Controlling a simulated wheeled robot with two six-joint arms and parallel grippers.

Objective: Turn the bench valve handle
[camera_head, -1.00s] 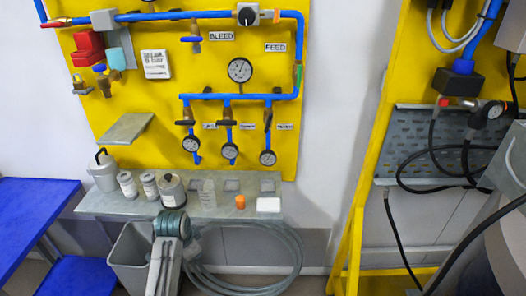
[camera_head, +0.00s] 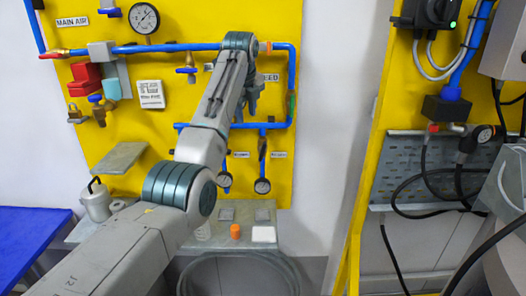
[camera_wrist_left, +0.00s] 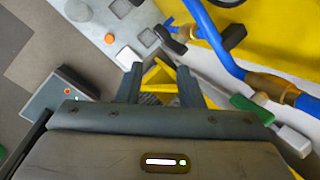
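A blue pipe manifold on the yellow panel carries small drop valves with dark handles; a dark handle (camera_head: 262,147) shows on the right drop, above a round gauge (camera_head: 262,186). The labels beside the drops are too small to read, so I cannot tell which handle is the bench one. My left gripper (camera_head: 250,98) is in front of the panel's right part, partly hiding the pipes and the FEED label. In the left wrist view its two fingers (camera_wrist_left: 158,84) are apart with nothing held. A dark handle (camera_wrist_left: 232,38) shows beside the blue pipe there. My right gripper is out of view.
A grey shelf (camera_head: 225,240) below holds an orange cap (camera_head: 235,231) and a white block (camera_head: 264,234). A small ledge (camera_head: 118,158) juts from the panel's left. A green piece (camera_wrist_left: 249,108) sits near a brass fitting (camera_wrist_left: 270,84). A coiled hose (camera_head: 240,258) hangs below.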

